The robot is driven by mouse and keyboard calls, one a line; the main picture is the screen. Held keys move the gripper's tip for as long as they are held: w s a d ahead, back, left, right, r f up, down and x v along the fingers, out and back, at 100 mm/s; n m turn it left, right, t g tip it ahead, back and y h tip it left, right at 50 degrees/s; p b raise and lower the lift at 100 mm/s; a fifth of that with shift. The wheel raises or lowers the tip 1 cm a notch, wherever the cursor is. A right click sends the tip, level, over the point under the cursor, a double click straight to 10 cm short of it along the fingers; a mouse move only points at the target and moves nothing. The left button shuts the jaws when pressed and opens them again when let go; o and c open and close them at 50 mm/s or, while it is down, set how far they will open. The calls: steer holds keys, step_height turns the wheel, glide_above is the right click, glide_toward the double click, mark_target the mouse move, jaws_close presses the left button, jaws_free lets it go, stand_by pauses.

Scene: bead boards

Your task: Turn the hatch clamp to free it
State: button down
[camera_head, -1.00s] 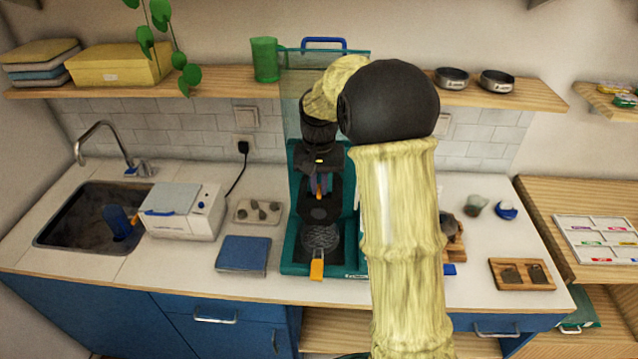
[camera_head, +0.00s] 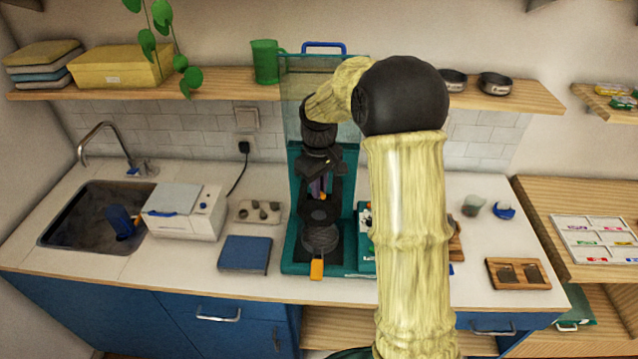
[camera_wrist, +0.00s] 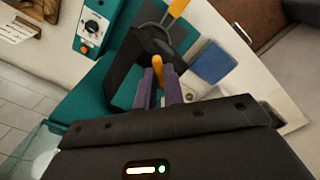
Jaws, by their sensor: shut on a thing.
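The teal machine (camera_head: 293,225) stands on the counter with its tall clear panel at the back. My gripper (camera_head: 320,187) is in front of its upright part, pointing down above the dark round parts. In the wrist view my gripper's two purple fingers (camera_wrist: 158,88) are shut on an orange lever, which I take to be the hatch clamp (camera_wrist: 157,68). Only the clamp's upper end shows between the fingers; its lower part is hidden. An orange handle (camera_head: 317,268) sticks out at the machine's front, below a dark round part (camera_head: 320,238).
A blue flat pad (camera_head: 245,253) and a tray of small stones (camera_head: 258,211) lie left of the machine. A white box device (camera_head: 185,215) stands by the sink (camera_head: 62,215). A wooden tray (camera_head: 517,274) lies at right.

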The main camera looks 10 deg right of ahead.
steer(key=n+p, duration=0.1)
steer(key=n, duration=0.3)
steer(key=shift+r+n, duration=0.15)
steer(key=shift+n, duration=0.15)
steer(key=n+p, duration=0.1)
steer(key=n, duration=0.2)
steer(key=shift+n+p, duration=0.3)
steer(key=shift+p, duration=0.1)
steer(key=c, duration=1.5)
jaws_free()
step_height(320, 180, up, 17)
steer(key=b, duration=0.3)
